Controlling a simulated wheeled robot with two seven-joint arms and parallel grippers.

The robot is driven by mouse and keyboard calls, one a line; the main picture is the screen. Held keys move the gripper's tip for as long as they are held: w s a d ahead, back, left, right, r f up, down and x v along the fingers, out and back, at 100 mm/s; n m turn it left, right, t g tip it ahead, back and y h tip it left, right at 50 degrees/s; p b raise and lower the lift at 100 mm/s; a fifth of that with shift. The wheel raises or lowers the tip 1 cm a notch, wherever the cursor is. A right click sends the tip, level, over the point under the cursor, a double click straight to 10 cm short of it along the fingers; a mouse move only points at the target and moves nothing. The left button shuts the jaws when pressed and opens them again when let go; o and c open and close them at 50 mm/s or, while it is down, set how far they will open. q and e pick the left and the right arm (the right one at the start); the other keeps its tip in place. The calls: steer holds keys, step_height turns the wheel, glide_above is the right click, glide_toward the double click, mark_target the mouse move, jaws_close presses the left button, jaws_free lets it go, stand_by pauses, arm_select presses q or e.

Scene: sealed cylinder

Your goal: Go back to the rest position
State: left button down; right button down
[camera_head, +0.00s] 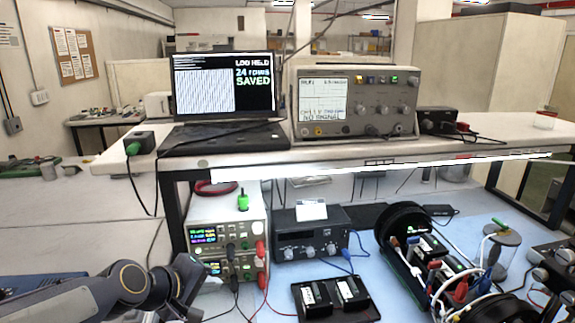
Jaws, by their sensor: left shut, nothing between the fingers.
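My left arm (85,298) comes in from the lower left, dark grey with a round joint. My left gripper (183,300) hangs at its end, shut and empty, in front of the lower left of the stacked power supplies (228,222). It looks apart from them, though the exact gap is hard to judge. My right gripper is not in view. An opened cylinder assembly (425,262) with black round ends, wires and coloured connectors lies on the blue mat (372,262) at the right.
A black tray (330,312) with two battery-like blocks, a grey box instrument (310,237) and loose leads crowd the mat. The left bench (60,215) is mostly clear.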

arm_select(q)
steer(key=s+a+f+m+g, duration=0.1)
steer(key=s+f+m, duration=0.1)
steer(key=s, duration=0.6)
steer(key=s+a+f+m+g+y, duration=0.1)
steer(key=s+m, duration=0.2)
steer(key=s, duration=0.4)
steer(key=s+a+f+m+g, duration=0.1)
steer(key=s+f+m, duration=0.1)
steer(key=s, duration=0.6)
steer(key=shift+s+a+f+m, duration=0.3)
steer(key=shift+s+f+m, duration=0.05)
steer(key=shift+m, duration=0.15)
